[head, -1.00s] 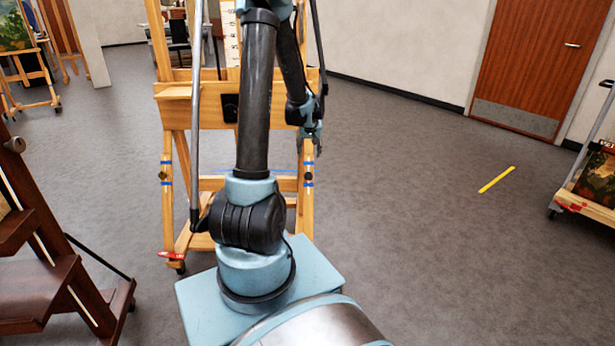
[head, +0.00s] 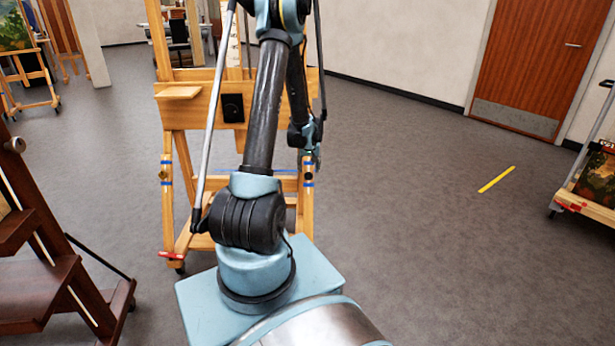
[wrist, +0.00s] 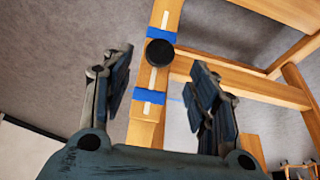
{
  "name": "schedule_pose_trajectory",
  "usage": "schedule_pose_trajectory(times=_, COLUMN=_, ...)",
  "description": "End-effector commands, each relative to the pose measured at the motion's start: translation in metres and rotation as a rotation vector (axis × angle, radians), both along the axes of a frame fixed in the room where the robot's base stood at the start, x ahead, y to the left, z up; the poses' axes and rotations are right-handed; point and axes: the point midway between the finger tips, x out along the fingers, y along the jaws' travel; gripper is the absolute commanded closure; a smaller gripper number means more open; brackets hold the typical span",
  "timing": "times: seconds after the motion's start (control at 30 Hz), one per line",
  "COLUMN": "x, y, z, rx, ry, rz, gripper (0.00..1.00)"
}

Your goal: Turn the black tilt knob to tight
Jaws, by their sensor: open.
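The black tilt knob (wrist: 160,53) is a round dark disc on a wooden easel leg (wrist: 158,75) in the wrist view. It sits between two blue tape bands, with pale strips along the leg above and below it. My gripper (wrist: 163,62) is open, with one finger on each side of the leg in the picture. The knob shows between the fingertips, and neither finger appears to touch it. In the head view my gripper (head: 313,158) is at the easel's right front leg, small and partly merged with it. Any tight marking is not readable.
The wooden easel (head: 205,120) stands ahead, with a black box-like part (head: 232,107) on its crossboard. A dark brown easel (head: 60,260) is close at left. A cart with a painting (head: 590,185) stands at right. Grey floor is clear between.

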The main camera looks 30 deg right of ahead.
Motion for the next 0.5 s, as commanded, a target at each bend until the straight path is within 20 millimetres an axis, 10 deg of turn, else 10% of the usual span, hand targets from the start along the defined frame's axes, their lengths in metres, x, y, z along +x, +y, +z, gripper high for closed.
schedule_pose_trajectory(times=0.5, x=0.018, y=-0.010, z=-0.052, rx=0.000, ry=0.000, rz=0.000, gripper=0.46)
